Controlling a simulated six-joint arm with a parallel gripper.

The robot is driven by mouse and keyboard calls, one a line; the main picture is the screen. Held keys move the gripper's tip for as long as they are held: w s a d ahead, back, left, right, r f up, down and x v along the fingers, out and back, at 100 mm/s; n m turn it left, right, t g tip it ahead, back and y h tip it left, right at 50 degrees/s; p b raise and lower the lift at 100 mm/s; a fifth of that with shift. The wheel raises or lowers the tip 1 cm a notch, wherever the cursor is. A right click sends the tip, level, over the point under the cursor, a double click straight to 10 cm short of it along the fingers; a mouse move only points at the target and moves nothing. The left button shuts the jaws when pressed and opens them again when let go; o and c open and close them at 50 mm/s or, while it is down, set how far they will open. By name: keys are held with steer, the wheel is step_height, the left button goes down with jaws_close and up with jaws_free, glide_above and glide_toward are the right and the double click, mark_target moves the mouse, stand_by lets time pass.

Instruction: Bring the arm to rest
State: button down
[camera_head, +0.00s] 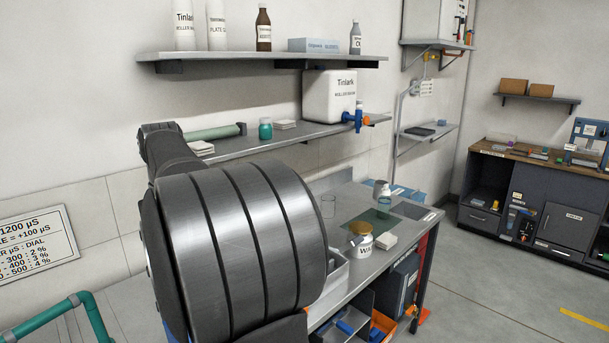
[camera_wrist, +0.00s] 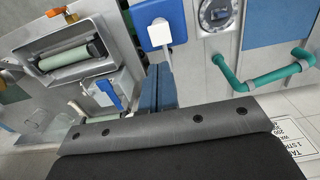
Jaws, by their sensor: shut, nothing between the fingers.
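My arm fills the left and middle foreground of the head view, with its thick dark grey links in front of the shelf and bench. My gripper's fingers do not show in the head view. Nothing held is visible.
The bench (camera_head: 345,290) holds a gold-lidded jar (camera_head: 364,245) and a clear bottle (camera_head: 384,198). A lower shelf (camera_head: 240,147) carries a white canister (camera_head: 330,97). Open floor (camera_head: 500,285) lies right.

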step_height(320, 180, down, 10)
stand_by(0.5)
steer(key=c, duration=0.8)
jaws_free()
steer(key=o, duration=0.8)
steer(key=a+r, duration=0.2)
steer(key=a, duration=0.4)
steer(key=shift+w+a+r+t+h, duration=0.15)
steer(key=shift+w+t+h, duration=0.05)
steer(key=shift+t+h, duration=0.1)
steer(key=s+a+r+t, duration=0.1)
steer(key=s+a+r, duration=0.3)
steer(key=a, duration=0.5)
steer(key=s+a+r+t, duration=0.1)
steer(key=s+a+r, duration=0.3)
steer(key=a, duration=0.6)
steer(key=s+a+r+t, duration=0.1)
steer(key=s+a+r, duration=0.1)
steer(key=s+a, duration=0.55)
steer(key=w+f, duration=0.1)
steer(key=f, duration=0.2)
steer(key=w+f, duration=0.2)
steer(key=f, duration=0.1)
steer(key=w+f, duration=0.2)
steer(key=f, duration=0.1)
steer(key=shift+w+a, duration=0.2)
steer(key=shift+a, duration=0.05)
